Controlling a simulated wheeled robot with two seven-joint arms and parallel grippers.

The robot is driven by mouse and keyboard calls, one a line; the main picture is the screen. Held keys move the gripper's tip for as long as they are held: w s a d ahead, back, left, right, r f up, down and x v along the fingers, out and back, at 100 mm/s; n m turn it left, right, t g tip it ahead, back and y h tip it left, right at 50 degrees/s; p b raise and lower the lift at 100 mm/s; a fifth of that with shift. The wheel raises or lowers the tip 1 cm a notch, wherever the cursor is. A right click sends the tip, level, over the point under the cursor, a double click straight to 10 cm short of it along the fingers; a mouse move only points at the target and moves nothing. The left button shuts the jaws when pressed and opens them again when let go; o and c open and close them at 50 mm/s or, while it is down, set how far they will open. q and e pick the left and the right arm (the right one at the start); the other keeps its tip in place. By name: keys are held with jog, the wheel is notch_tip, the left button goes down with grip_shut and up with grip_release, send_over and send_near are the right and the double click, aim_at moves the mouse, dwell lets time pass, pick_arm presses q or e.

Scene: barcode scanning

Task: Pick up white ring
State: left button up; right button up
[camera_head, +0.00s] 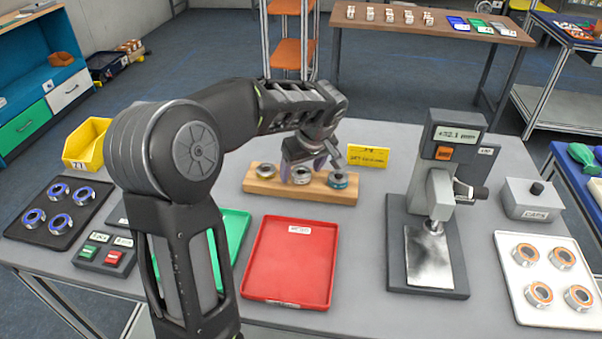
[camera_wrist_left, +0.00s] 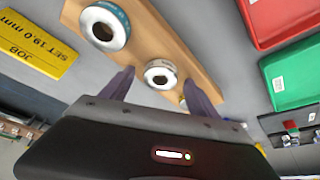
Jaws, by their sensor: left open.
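A wooden block (camera_head: 318,195) on the table carries three rings in a row. The white ring (camera_head: 301,175) is in the middle; it also shows in the left wrist view (camera_wrist_left: 149,75). The teal-edged ring (camera_head: 338,181) is on its right, and a ring with a yellowish edge (camera_head: 265,171) is on its left. My left gripper (camera_head: 303,168) is open over the block, its fingertips on either side of the white ring. In the wrist view, the ring shows between the fingertips (camera_wrist_left: 159,76). Contact cannot be told. My right gripper is out of view.
A red tray (camera_head: 292,262) lies in front of the block, with a green tray (camera_head: 233,240) left of it. A yellow sign (camera_head: 368,156) stands behind. A grey measuring device (camera_head: 438,210) stands right. A black tray (camera_head: 40,232) and a white tray (camera_head: 520,300) hold rings.

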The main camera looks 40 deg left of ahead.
pick_arm(q)
jog(key=shift+c, duration=0.3)
grip_shut()
dwell(0.8)
